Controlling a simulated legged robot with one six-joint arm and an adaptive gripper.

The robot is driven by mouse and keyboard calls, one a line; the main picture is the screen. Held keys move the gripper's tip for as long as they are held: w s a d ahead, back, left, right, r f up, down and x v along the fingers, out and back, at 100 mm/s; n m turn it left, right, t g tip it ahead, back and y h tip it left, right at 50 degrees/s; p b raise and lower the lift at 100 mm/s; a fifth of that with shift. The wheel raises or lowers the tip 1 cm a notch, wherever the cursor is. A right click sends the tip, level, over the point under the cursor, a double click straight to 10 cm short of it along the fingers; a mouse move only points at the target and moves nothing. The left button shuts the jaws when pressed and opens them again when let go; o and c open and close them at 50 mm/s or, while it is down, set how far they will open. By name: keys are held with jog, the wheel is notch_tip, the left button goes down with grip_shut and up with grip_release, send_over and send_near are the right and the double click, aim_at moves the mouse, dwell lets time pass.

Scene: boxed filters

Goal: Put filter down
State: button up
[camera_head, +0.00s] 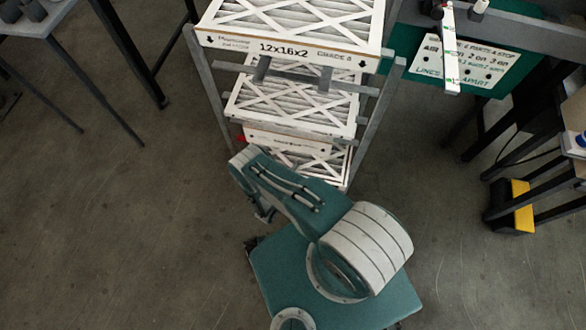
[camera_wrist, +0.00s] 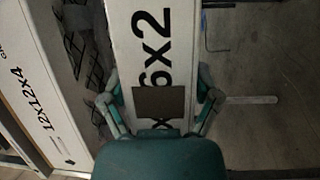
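In the wrist view, a white boxed filter (camera_wrist: 150,35) with a label ending "16x2" lies between the two fingers of my gripper (camera_wrist: 160,88). One finger is at each long side of its edge, and they look closed against it. A dark square covers part of the label. In the head view, my arm folds in front of the rack, and my fingertips are hidden. A filter (camera_head: 290,50) marked 12x16x2 lies on the rack's top level. More filters (camera_head: 290,105) show on the levels below, the lowest (camera_head: 325,165) partly behind my arm.
The grey rack (camera_head: 366,140) stands in front of me. In the wrist view, a 12x12x4 filter (camera_wrist: 45,125) is at the left. A table (camera_head: 30,25) is at the upper left, and a dark stand with a yellow part (camera_head: 522,205) is at the right. Floor on the left is clear.

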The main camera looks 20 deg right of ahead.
jog(key=shift+d, duration=0.1)
jog(key=shift+s+a, duration=0.1)
jog(key=shift+a, duration=0.85)
jog(key=r+v, duration=0.1)
jog(key=v, duration=1)
jog(key=w+a+r+m+g, duration=0.35)
jog(key=w+r+g, duration=0.4)
jog(key=r, duration=0.55)
jog(key=w+d+r+m+g+y, duration=0.1)
jog(key=w+r+g+y, duration=0.1)
jog(key=r, duration=0.9)
jog(key=w+d+r+m+g+y, duration=0.1)
jog(key=w+r+m+g+y, duration=0.1)
jog(key=r, duration=0.9)
jog(key=s+d+r+y, duration=0.3)
jog(key=s+r, duration=0.1)
jog(key=r, duration=0.5)
jog(key=s+d+r+y, duration=0.2)
jog(key=s+r+y, duration=0.15)
jog(key=r, duration=0.65)
jog(key=s+d+r+t+y, duration=0.1)
jog(key=s+r+t+y, duration=0.4)
jog(key=s+r, duration=0.4)
jog(key=s+t, duration=0.1)
jog(key=s, duration=0.3)
jog(key=shift+s+d+r+t, duration=0.2)
jog(key=shift+s+r+t, duration=0.15)
